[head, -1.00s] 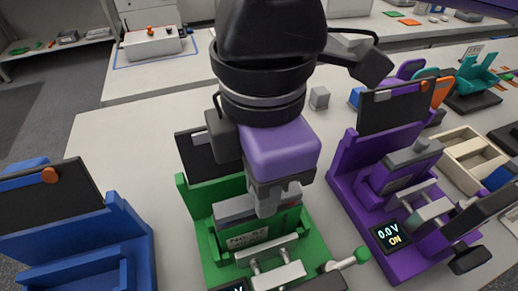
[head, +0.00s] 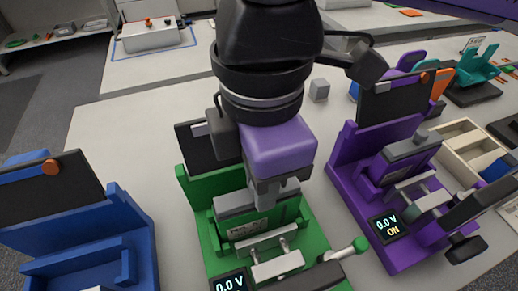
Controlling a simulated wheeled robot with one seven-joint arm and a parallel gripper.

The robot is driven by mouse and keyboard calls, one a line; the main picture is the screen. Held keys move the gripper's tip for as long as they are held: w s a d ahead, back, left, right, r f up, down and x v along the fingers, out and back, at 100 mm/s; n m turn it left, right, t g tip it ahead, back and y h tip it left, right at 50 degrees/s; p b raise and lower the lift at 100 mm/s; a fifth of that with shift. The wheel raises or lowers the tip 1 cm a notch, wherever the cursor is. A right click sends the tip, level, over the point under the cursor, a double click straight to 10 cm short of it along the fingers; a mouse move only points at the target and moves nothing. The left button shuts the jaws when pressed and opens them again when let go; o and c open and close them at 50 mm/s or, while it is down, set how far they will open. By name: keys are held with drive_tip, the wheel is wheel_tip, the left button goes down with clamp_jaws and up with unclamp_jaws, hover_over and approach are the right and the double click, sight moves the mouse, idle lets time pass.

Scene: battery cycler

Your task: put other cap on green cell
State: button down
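The green cycler station (head: 318,240) stands at the centre of the head view. A pouch-like cell with a grey top (head: 236,203) and a printed label sits in its bay, partly hidden by my gripper. My gripper (head: 272,197) points down over the right part of that cell's top, at or just above it. Its fingers look close together, but grey on grey hides whether a cap is between them. The purple station (head: 345,163) at right holds a purple cell with a grey cap (head: 411,145) on top.
A blue station (head: 130,222) stands at left. A small grey block (head: 319,90) lies on the white table behind my gripper. A wooden tray (head: 466,145) is at right. The purple station's display (head: 387,226) reads 0.0 V ON; the green one's (head: 230,281) shows 0.0 V.

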drive_tip(key=c, duration=0.7)
unclamp_jaws()
drive_tip(key=shift+r, duration=0.15)
drive_tip(key=shift+r+p, duration=3.4)
drive_tip(key=shift+p, duration=0.5)
clamp_jaws()
drive_tip(key=shift+f, duration=0.25)
